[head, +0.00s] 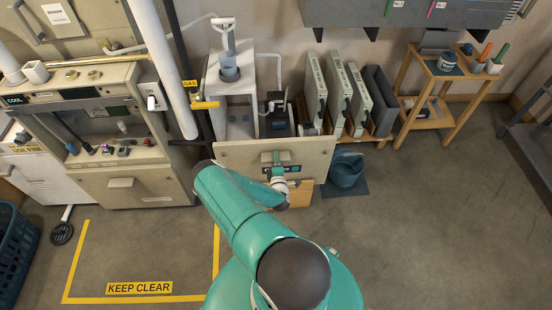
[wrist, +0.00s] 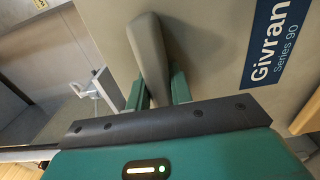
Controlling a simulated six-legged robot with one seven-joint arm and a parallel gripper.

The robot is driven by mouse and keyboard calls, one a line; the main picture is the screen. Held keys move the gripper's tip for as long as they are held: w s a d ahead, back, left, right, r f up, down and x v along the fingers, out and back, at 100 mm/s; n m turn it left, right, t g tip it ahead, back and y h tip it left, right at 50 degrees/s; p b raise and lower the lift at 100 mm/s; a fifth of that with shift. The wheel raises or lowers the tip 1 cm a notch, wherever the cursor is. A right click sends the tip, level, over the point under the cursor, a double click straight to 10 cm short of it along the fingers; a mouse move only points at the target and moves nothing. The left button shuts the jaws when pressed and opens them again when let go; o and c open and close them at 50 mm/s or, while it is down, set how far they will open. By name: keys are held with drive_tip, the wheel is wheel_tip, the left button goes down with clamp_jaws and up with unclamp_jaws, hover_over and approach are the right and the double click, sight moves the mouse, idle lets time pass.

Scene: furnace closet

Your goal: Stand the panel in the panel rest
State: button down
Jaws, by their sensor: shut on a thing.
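The panel (head: 238,157) is a broad beige sheet with a handle and a dark label. It is upright in the middle of the head view, in front of the white furnace cabinet (head: 268,75). My gripper (head: 278,170) is shut on its handle. In the wrist view the two green fingers of my gripper (wrist: 160,92) sit either side of the grey handle (wrist: 148,50), and the panel (wrist: 215,60) reads "Givran Series 90". A wooden piece (head: 299,195), possibly the panel rest, shows at the panel's lower right, mostly hidden. Whether they touch, I cannot tell.
Several upright filters (head: 339,90) stand in a rack on the right. A blue bucket (head: 346,170) is on a dark mat near the panel. A wooden stand (head: 440,78) is farther right. A beige unit (head: 115,140) is left. The yellow-marked floor (head: 140,255) is clear.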

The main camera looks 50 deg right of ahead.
drive_tip(key=shift+f, duration=0.2)
drive_tip(key=c, duration=1.2)
unclamp_jaws()
drive_tip(key=o, duration=0.3)
drive_tip(key=shift+f, duration=0.1)
drive_tip(key=o, duration=0.9)
drive_tip(key=v, duration=1.7)
